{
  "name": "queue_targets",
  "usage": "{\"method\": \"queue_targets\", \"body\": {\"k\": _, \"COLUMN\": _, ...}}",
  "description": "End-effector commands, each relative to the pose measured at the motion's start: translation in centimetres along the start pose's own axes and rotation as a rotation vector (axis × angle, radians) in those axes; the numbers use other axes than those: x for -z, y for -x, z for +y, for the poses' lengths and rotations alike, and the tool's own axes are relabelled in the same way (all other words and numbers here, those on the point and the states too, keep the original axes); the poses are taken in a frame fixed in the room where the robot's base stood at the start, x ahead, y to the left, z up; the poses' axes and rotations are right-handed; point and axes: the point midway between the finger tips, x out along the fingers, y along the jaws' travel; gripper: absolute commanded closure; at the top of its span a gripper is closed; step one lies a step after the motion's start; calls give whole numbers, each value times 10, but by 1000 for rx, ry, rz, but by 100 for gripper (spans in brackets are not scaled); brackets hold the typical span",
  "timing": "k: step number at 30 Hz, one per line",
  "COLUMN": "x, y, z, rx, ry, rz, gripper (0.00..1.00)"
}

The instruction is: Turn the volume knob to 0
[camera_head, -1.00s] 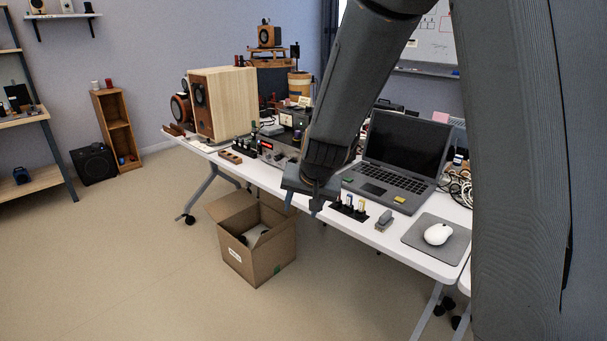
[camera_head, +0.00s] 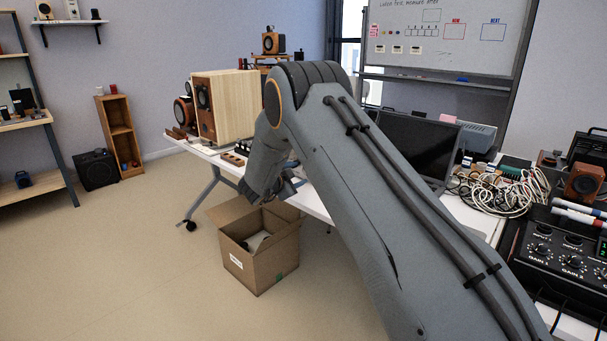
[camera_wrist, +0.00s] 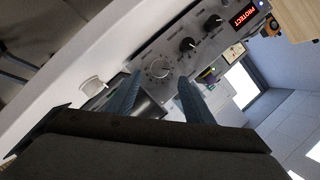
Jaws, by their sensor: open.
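In the wrist view, a grey panel with a large silver knob (camera_wrist: 158,69), two black knobs (camera_wrist: 187,44) and a red "PROTECT" display (camera_wrist: 243,18) lies ahead of my gripper. The knob labels are too small to read, so I cannot tell for sure which one is the volume knob. My gripper (camera_wrist: 159,79) is open and empty, with one finger on each side of the silver knob in the picture; whether they touch it I cannot tell. In the head view my arm hides the panel and most of my gripper.
A wooden speaker (camera_head: 233,103) stands on the white table (camera_head: 315,205) beyond my arm. An open cardboard box (camera_head: 258,262) is on the floor below my arm's end. A laptop (camera_head: 418,145) is partly hidden by my arm. Cables (camera_head: 505,190) and a mixer (camera_head: 560,255) are at right.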

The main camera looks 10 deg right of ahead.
Motion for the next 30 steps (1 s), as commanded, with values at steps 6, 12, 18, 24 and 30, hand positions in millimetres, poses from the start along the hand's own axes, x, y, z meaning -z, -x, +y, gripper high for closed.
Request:
{"method": "queue_targets", "body": {"k": 6, "x": 0, "y": -35, "z": 1, "rx": -1, "ry": 0, "rz": 0, "gripper": 53}}
{"method": "queue_targets", "body": {"k": 12, "x": 0, "y": -55, "z": 1, "rx": 0, "ry": 1, "rz": -1, "gripper": 53}}
{"method": "queue_targets", "body": {"k": 18, "x": 0, "y": -60, "z": 0, "rx": 0, "ry": 2, "rz": -3, "gripper": 53}}
{"method": "queue_targets", "body": {"k": 24, "x": 0, "y": -59, "z": 0, "rx": 0, "ry": 3, "rz": -3, "gripper": 61}}
{"method": "queue_targets", "body": {"k": 30, "x": 0, "y": -59, "z": 0, "rx": 0, "ry": 3, "rz": -3, "gripper": 94}}
